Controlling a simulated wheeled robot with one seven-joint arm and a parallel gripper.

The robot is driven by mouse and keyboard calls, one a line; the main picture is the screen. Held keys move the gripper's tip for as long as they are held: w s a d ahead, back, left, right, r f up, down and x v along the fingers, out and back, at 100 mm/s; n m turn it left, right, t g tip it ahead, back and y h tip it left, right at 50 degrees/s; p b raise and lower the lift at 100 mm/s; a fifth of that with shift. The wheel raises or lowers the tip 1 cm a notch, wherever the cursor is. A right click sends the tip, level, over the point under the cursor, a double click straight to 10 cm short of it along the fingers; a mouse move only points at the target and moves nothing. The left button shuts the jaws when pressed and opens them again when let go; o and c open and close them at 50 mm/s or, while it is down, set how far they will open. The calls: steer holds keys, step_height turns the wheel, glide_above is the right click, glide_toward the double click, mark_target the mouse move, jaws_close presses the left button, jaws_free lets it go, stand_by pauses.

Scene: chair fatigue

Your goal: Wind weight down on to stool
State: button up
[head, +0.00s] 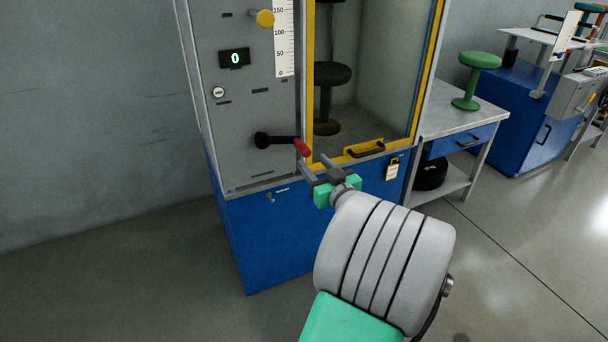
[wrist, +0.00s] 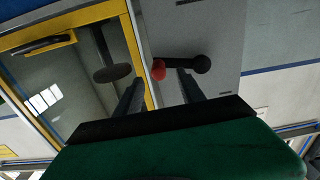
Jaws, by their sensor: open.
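The crank on the grey panel has a black hub (head: 262,140) and a red handle (head: 302,148). My gripper (head: 314,162) is open and empty, close to the red handle at its lower right. In the wrist view the red handle (wrist: 158,69) appears between the tips of my gripper (wrist: 160,78); I cannot tell whether they touch. A black stool (head: 330,75) stands upright inside the glazed cabinet. A dark part (head: 330,2) shows above it at the top edge; the weight is otherwise out of view. The display (head: 235,58) reads 0.
A bench (head: 480,115) with a green stool (head: 478,62) stands at the right. The floor at left is clear.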

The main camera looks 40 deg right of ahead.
mark_target(308, 154)
steer(key=x, duration=0.7)
steer(key=shift+w+d+r, duration=0.2)
steer(key=shift+w, duration=0.05)
jaws_close()
stand_by(1.1)
